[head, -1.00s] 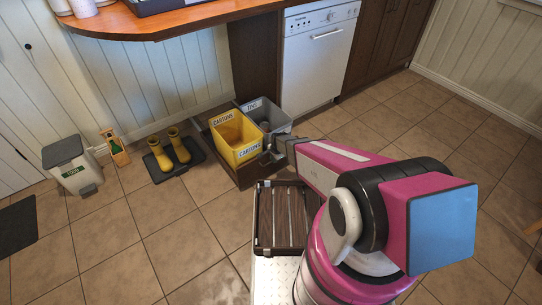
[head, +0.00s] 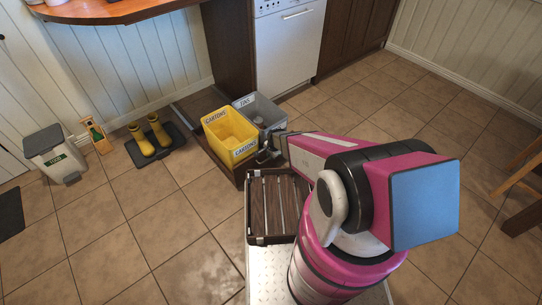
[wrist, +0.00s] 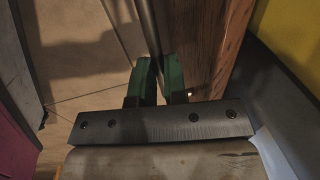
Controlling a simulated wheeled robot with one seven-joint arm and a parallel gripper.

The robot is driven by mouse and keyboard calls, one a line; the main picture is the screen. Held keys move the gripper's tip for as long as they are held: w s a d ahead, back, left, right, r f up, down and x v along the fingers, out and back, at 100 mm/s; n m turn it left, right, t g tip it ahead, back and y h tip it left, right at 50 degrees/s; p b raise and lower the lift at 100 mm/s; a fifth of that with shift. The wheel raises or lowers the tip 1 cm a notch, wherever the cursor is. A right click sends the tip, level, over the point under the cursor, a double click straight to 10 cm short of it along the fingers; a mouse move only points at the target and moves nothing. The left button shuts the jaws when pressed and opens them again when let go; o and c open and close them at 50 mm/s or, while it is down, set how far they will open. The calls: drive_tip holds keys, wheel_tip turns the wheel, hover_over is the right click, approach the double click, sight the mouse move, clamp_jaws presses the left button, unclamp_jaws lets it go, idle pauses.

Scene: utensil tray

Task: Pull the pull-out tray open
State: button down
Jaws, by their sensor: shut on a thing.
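The pull-out tray (head: 196,108) is a low dark-wood tray standing out from under the counter, with a pale rail along its left side. It carries a yellow bin (head: 228,128) labelled CARTONS and a grey bin (head: 262,112) labelled TINS. My gripper (head: 267,157) is at the tray's front. In the wrist view, the green fingertips of my gripper (wrist: 160,80) are shut on a thin metal bar handle (wrist: 150,30), beside the wooden front panel (wrist: 205,45). My arm hides part of the front in the head view.
Yellow boots (head: 150,137) stand on a dark mat (head: 172,150) left of the tray. A lidded food bin (head: 55,155) is farther left. A white dishwasher (head: 288,50) is behind. A wooden chair or stool (head: 520,175) is at the right edge. Tiled floor is clear at the front left.

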idle(0.3)
drive_tip(key=c, duration=1.2)
unclamp_jaws()
drive_tip(key=shift+o, duration=0.2)
wheel_tip(320, 180, up, 11)
drive_tip(key=s+d, duration=0.1)
drive_tip(key=shift+s+d+f, duration=0.15)
drive_tip(key=shift+s, duration=0.2)
drive_tip(key=s+d+r+n, duration=0.3)
drive_tip(key=d+r, duration=0.1)
drive_tip(key=r, duration=0.5)
drive_tip(key=s+d+r+n+g+h, duration=0.1)
drive_tip(key=s+d+r+n, duration=0.2)
drive_tip(key=r, duration=0.6)
drive_tip(key=s+d+r+n, duration=0.4)
drive_tip(key=r, duration=0.5)
drive_tip(key=shift+d+n+g, duration=0.3)
drive_tip(key=shift+n+g, duration=0.1)
